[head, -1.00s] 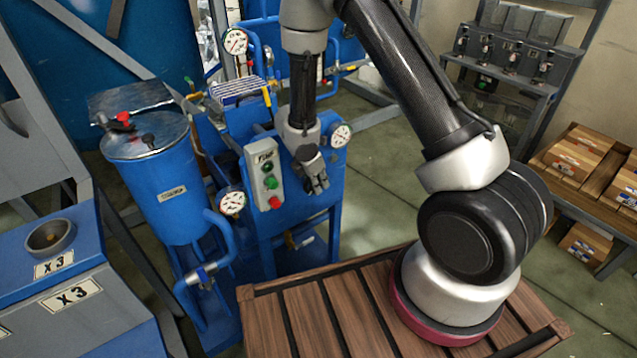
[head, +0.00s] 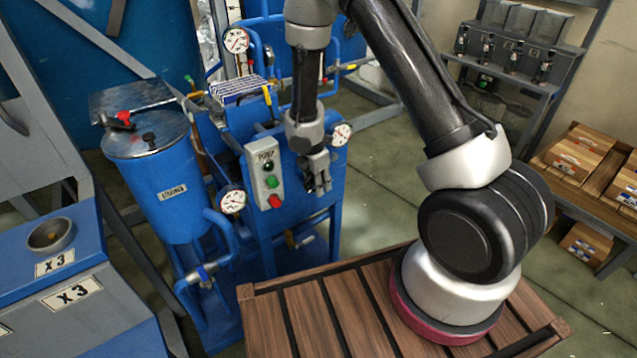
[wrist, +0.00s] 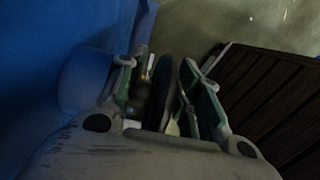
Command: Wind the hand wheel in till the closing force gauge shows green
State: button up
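My gripper (head: 321,188) hangs in front of the blue machine's right side, just right of the pump switch box. In the wrist view its two fingers (wrist: 158,68) stand apart. A dark, narrow, round-edged shape (wrist: 161,85) shows between them; it may be the hand wheel, but it is too dark to be sure. No hand wheel can be made out in the head view, where my gripper covers that spot. A white dial gauge (head: 341,134) sits just right of my wrist. Another (head: 232,202) is lower left and a third (head: 236,41) is above. Their readings and colours are too small to tell.
The switch box (head: 265,173) with green and red buttons is close to my gripper's left. A blue lidded tank (head: 172,190) stands farther left. The slatted wooden top (head: 300,318) lies below my arm. Open floor (head: 385,180) is to the right.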

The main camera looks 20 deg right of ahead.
jog(key=shift+w+a+r, duration=0.1)
jog(key=shift+r, duration=0.55)
jog(key=r, duration=0.3)
jog(key=a+r, duration=0.1)
jog(key=r, duration=0.6)
jog(key=shift+s+a+r, duration=0.25)
jog(key=shift+s+r, duration=0.05)
jog(key=shift+s, duration=0.05)
